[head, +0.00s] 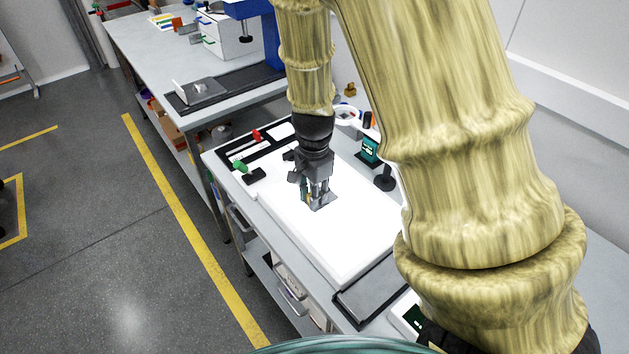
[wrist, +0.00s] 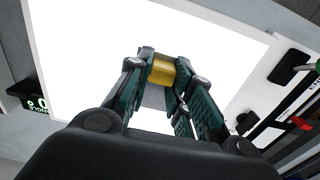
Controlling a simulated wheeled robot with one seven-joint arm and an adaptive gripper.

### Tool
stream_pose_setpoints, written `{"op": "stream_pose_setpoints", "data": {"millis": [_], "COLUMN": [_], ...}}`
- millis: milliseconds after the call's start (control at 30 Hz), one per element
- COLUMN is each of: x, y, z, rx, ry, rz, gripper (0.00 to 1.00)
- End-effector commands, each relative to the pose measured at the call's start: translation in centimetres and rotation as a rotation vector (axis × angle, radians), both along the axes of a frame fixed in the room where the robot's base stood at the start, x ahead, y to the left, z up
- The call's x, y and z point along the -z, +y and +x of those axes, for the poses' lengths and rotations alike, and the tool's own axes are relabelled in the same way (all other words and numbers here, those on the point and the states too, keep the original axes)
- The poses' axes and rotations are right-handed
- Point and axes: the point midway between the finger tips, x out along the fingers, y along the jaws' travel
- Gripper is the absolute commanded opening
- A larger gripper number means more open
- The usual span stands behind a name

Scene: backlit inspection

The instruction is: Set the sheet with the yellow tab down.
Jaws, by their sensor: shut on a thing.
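My gripper (head: 317,195) is over the bright white light panel (head: 345,225) in the head view, pointing down. In the wrist view my gripper (wrist: 168,68) is shut on a yellow tab (wrist: 161,70). A grey sheet (wrist: 154,98) shows between the fingers beside the tab; most of it is hidden by them. In the head view a small grey patch (head: 325,203), which looks like the sheet, shows at the fingertips against the panel. I cannot tell whether it touches the panel.
A black tray with green (head: 239,166) and red (head: 257,135) handled tools lies at the panel's far end. A small teal-screened device (head: 370,149) and a black stand (head: 385,179) are on its right. A dark flat pad (head: 372,290) lies at the near end. Most of the panel is bare.

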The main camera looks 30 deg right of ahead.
Motion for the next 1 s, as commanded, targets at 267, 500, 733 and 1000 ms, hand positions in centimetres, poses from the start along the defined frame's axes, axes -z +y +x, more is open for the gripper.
{"op": "stream_pose_setpoints", "data": {"millis": [267, 500, 733, 1000], "x": [0.3, 0.5, 2.4, 4.1], "y": [-2.8, -3.7, -3.9, -4.0], "z": [4.1, 5.4, 5.7, 5.8], "rx": [0.000, -0.002, 0.000, -0.001], "ry": [0.001, 0.000, 0.002, 0.000], "rz": [0.000, 0.000, 0.002, 0.000], "gripper": [0.07, 0.07, 0.07, 0.07]}}
